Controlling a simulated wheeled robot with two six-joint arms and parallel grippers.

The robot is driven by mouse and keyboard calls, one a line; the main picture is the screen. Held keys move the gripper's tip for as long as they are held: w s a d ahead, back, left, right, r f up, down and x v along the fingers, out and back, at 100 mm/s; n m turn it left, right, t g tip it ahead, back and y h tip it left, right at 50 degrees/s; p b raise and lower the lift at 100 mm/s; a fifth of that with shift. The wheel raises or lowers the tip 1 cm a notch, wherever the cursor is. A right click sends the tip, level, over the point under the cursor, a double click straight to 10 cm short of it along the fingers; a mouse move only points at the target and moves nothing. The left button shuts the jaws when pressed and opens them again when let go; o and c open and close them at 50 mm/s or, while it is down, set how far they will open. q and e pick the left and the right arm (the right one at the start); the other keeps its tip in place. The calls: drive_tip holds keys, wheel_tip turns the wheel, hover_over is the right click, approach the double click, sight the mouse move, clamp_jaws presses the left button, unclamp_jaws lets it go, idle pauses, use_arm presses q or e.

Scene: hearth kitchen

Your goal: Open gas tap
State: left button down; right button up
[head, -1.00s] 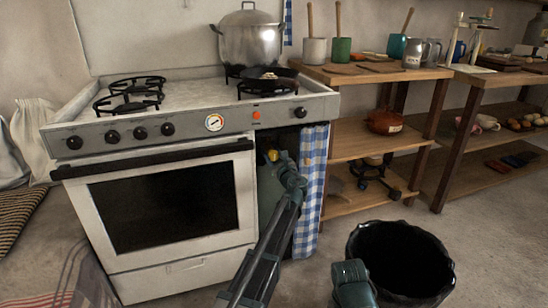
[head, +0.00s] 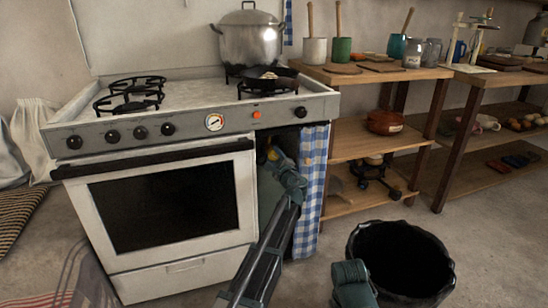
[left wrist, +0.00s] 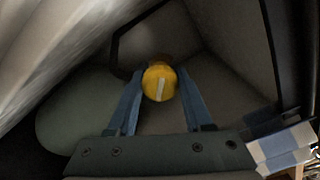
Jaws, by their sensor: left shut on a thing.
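The gas tap is a round yellow knob (left wrist: 160,82) with a white line on its face. In the left wrist view the line stands nearly upright, tilted slightly right. My left gripper (left wrist: 161,92) has one finger on each side of the knob and is shut on it. In the head view my left gripper (head: 275,160) reaches into the dark recess right of the oven, and the yellow knob (head: 272,153) shows just at its tip. A grey-green rounded gas bottle (left wrist: 75,115) sits below and left of the knob. My right gripper's fingers do not show.
The white stove (head: 150,205) borders the recess on the left, and a blue checked curtain (head: 311,190) hangs on its right. A wooden shelf (head: 360,145) stands beyond. A black bin (head: 400,260) stands on the floor at front right.

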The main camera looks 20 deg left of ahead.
use_arm(q)
drive_tip(key=n, duration=0.4)
drive_tip(key=shift+n, duration=0.3)
drive_tip(key=shift+s+f+n, duration=0.1)
drive_tip(key=shift+n, duration=1.9)
drive_tip(key=shift+c, duration=1.5)
unclamp_jaws()
drive_tip(key=v, duration=1.3)
drive_tip(key=shift+s+d, duration=0.25)
drive_tip(key=shift+s, duration=0.05)
